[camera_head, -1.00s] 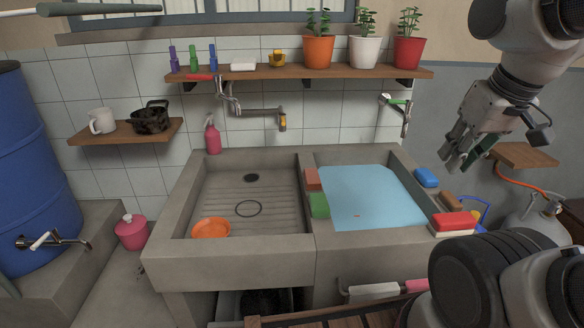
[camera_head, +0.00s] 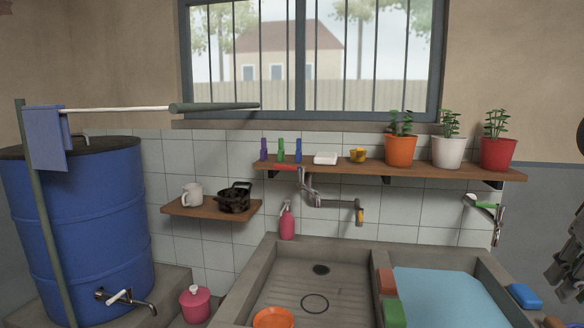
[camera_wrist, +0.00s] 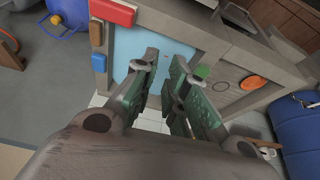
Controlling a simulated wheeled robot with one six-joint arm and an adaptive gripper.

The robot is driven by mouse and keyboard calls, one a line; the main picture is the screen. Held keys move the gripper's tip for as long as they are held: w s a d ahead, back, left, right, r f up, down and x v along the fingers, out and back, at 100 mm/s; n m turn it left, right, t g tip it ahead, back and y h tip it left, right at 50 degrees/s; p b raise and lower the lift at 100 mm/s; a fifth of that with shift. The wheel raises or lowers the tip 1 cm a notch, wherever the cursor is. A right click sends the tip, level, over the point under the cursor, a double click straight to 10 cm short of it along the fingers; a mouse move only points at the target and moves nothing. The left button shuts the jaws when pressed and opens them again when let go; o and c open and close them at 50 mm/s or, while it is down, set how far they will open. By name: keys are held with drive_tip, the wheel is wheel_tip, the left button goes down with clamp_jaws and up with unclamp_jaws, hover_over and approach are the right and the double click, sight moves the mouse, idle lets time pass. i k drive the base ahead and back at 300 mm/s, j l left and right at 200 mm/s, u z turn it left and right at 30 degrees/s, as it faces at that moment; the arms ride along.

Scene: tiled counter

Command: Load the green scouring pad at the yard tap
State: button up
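A green block (camera_head: 394,313), which looks like the scouring pad, lies on the divider between the two basins, in front of a brick-red block (camera_head: 386,281). A wall tap (camera_head: 360,214) reaches over the left basin (camera_head: 285,283). Another tap (camera_head: 125,298) sits low on the blue barrel (camera_head: 80,225). My gripper (camera_wrist: 166,62) is open with nothing between its green-faced fingers, above the sink area. Only part of it shows at the right edge of the head view.
The right basin (camera_head: 480,262) holds blue water (camera_head: 445,300). A blue block (camera_head: 524,296) lies on its right rim. An orange bowl (camera_head: 273,318) is in the left basin. A shelf (camera_head: 345,171) with pots and small items hangs above. A pink bottle (camera_head: 287,222) stands behind.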

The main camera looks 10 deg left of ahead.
sight(301, 170)
drive_tip(key=j+u, duration=0.1)
drive_tip(key=u, duration=0.3)
drive_tip(key=j+u, duration=0.1)
drive_tip(key=u, duration=0.3)
drive_tip(key=j+u, duration=0.1)
drive_tip(key=u, duration=0.7)
drive_tip(key=i+j+u, duration=0.1)
drive_tip(key=u, duration=0.3)
drive_tip(key=i+z, duration=0.1)
drive_tip(key=i, duration=0.15)
drive_tip(key=i+z, duration=0.1)
drive_tip(key=z, duration=0.3)
drive_tip(key=i+z, duration=0.1)
drive_tip(key=z, duration=0.35)
drive_tip(key=i+j+z, duration=0.1)
drive_tip(key=z, duration=0.3)
drive_tip(key=i+j+z, duration=0.1)
drive_tip(key=z, duration=0.3)
